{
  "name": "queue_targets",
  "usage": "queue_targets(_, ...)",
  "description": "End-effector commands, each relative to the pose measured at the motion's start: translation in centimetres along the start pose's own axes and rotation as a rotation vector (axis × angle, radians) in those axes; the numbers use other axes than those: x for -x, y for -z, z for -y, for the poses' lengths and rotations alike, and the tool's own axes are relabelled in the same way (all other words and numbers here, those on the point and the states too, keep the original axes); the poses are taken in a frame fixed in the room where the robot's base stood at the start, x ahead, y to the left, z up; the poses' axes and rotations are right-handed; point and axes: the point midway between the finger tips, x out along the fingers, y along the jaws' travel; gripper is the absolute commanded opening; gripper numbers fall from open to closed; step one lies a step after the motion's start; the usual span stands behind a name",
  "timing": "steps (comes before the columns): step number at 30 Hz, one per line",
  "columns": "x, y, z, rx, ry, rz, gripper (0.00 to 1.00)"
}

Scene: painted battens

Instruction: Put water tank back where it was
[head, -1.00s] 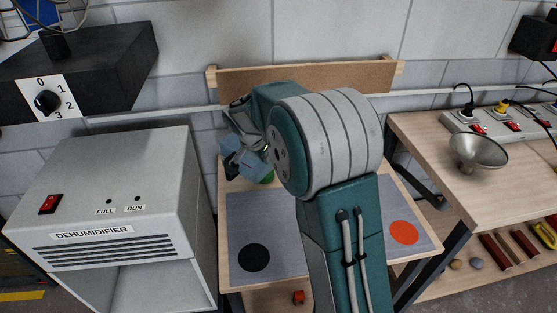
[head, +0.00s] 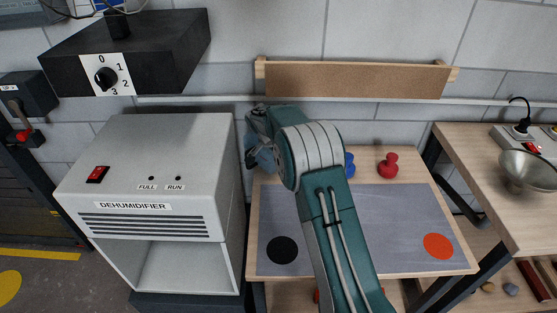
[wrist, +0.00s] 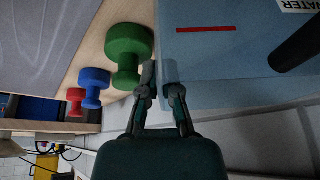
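The water tank (wrist: 230,55) is a translucent blue box with a red line and a WATER label. In the wrist view it fills the upper right. My gripper (wrist: 160,75) has its fingers close together at the tank's left edge and appears shut on it.
The table (head: 465,262) has a grey mat (head: 390,210) with black (head: 282,250) and orange (head: 438,246) discs. Green (wrist: 128,50), blue (wrist: 95,85) and red (wrist: 76,100) knobs stand along its back. A metal bowl (head: 527,170) is on the right bench.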

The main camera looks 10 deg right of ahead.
Motion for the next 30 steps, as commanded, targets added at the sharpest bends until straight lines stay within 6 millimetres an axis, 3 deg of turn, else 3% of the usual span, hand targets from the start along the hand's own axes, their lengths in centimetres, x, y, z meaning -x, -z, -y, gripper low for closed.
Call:
queue_targets(4, -2.2, -1.0, -0.2, 0.000, -0.003, 0.002, 0.00)
queue_targets(14, -2.5, -1.1, -0.2, 0.000, -0.002, 0.001, 0.00)
queue_targets(15, -2.5, -1.1, -0.2, 0.000, -0.002, 0.001, 0.23)
queue_targets(16, -2.5, -1.1, -0.2, 0.000, -0.003, 0.001, 0.36)
queue_targets(17, -2.5, -1.1, -0.2, 0.000, -0.003, 0.001, 0.43)
queue_targets(30, -1.9, -1.0, -0.2, 0.000, -0.001, 0.001, 0.43)
